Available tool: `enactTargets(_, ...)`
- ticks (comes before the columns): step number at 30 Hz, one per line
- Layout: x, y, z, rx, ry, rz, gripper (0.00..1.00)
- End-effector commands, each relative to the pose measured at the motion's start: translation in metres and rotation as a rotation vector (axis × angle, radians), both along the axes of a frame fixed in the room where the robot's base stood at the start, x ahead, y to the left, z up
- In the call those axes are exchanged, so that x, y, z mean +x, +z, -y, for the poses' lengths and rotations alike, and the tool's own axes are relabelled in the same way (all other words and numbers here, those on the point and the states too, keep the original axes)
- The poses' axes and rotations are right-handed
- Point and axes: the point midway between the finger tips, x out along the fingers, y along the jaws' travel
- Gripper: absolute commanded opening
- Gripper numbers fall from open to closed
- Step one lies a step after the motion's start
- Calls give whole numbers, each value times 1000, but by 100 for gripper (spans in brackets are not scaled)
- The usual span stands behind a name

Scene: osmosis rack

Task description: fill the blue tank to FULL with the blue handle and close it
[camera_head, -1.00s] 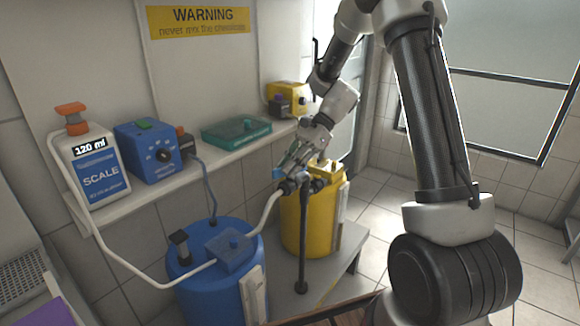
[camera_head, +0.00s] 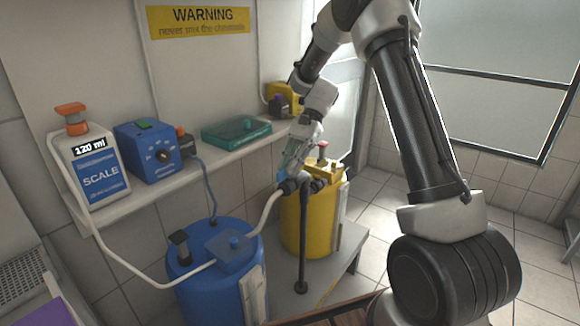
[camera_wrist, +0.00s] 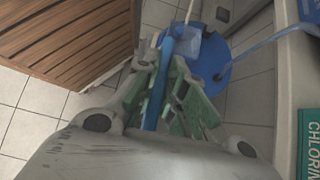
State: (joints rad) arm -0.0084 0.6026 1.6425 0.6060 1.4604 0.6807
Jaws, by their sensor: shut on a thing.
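The blue tank (camera_head: 205,297) stands at lower left in the head view, with a blue box on its lid. In the wrist view the blue tank (camera_wrist: 208,68) is at the top, beyond my fingers. My gripper (camera_head: 289,167) is over the dark valve (camera_head: 300,186) on the stand by the yellow tank. It is shut on the blue handle (camera_head: 281,177), which shows in the wrist view as a long blue bar (camera_wrist: 156,100) between the green-padded fingers (camera_wrist: 165,78). The tank's fill level and any FULL mark are not readable.
The yellow tank (camera_head: 318,225) with a red knob (camera_head: 322,147) stands right behind the valve. A pale hose (camera_head: 262,215) runs from the valve toward the blue tank. The shelf holds the scale bottle (camera_head: 95,178), a blue pump (camera_head: 147,150) and a green box (camera_head: 236,132).

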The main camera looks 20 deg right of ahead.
Motion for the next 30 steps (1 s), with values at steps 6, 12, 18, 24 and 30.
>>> enactTargets(6,0,0,0,1,1,1,0)
enactTargets(12,0,0,0,0,1,1,33)
enactTargets(18,0,0,0,0,0,0,33)
enactTargets(24,7,10,9,0,-2,2,33)
enactTargets(30,26,41,33,1,-2,4,33)
